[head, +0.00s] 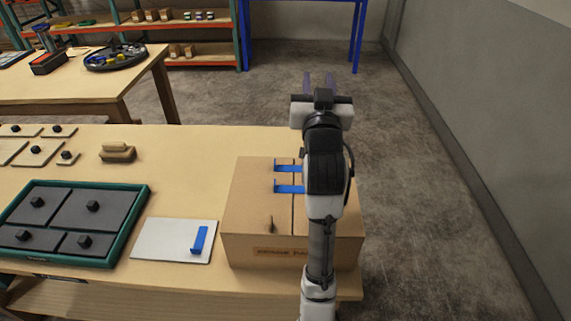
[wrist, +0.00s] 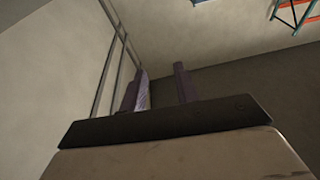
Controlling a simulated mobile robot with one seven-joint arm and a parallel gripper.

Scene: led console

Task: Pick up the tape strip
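A blue tape strip (head: 199,240) lies on a white card (head: 165,246) at the front of the table, left of a cardboard box. Two more blue strips, an upper one (head: 287,168) and a lower one (head: 287,189), lie across the top of the box (head: 250,215), their right ends near or behind my arm. My gripper (head: 320,80) is raised beyond the box, pointing away from the strips. Its two purple fingers are apart with nothing between them; they also show apart in the wrist view (wrist: 162,90). No strip shows in the wrist view.
A green-rimmed tray (head: 140,205) with dark knobbed panels sits left of the card. A wooden block (head: 118,152) and several knobbed plates lie behind it. A second table (head: 100,88) stands behind; a grey wall (head: 480,120) rises at right.

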